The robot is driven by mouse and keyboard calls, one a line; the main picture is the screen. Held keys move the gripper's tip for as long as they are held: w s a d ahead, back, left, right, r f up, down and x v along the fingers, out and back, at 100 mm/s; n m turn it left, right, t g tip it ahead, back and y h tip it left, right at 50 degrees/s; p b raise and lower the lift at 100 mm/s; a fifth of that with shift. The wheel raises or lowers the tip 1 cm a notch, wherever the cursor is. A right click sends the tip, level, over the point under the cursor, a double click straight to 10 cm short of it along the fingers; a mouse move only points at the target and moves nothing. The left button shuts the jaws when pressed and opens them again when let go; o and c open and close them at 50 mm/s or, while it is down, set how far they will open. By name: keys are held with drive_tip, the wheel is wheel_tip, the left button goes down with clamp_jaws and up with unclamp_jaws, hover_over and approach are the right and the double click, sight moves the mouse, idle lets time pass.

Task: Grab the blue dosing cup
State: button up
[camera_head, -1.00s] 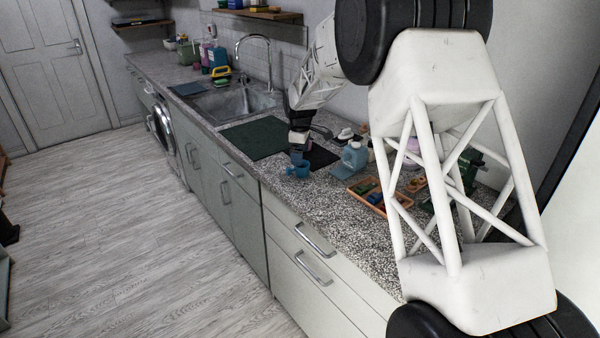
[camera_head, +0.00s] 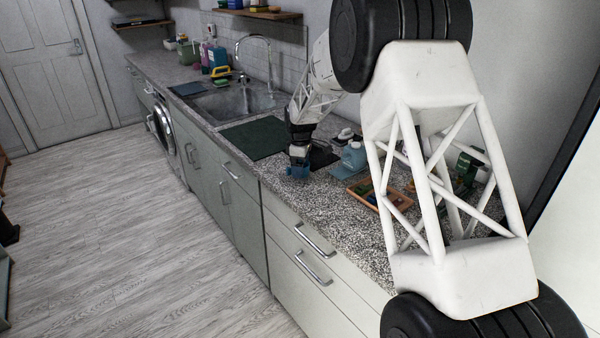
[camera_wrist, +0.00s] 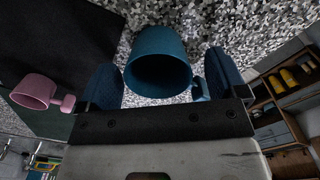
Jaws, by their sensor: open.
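The blue dosing cup (camera_wrist: 158,52) stands on the speckled counter in the wrist view, its dark mouth facing the camera and its small handle at the lower right. My gripper (camera_wrist: 165,80) is open, with one blue fingertip to the left of the cup and one to the right. The cup sits between the fingers, and small gaps seem to show on both sides. In the head view my gripper (camera_head: 298,170) is low over the counter's front part and mostly hides the cup.
A light blue jug (camera_head: 352,158) stands just right of my gripper. A wooden tray (camera_head: 368,194) with small coloured items lies further right. A pink cup (camera_wrist: 36,91) shows left in the wrist view. A dark green mat (camera_head: 256,138) and the sink (camera_head: 232,102) lie beyond.

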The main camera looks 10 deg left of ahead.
idle(0.4)
drive_tip(key=c, duration=1)
drive_tip(key=shift+c, duration=0.2)
drive_tip(key=shift+r, duration=0.1)
drive_tip(key=shift+r, duration=1.45)
drive_tip(key=shift+s+r, duration=0.15)
drive_tip(key=shift+r, duration=0.15)
drive_tip(key=s+d, duration=0.1)
drive_tip(key=s, duration=0.4)
drive_tip(key=s+d+r, duration=0.1)
drive_tip(key=s+d, duration=0.1)
drive_tip(key=s, duration=0.3)
drive_tip(key=s+d, duration=0.2)
drive_tip(key=s, duration=0.3)
drive_tip(key=shift+r, duration=0.15)
drive_tip(key=shift+w, duration=0.1)
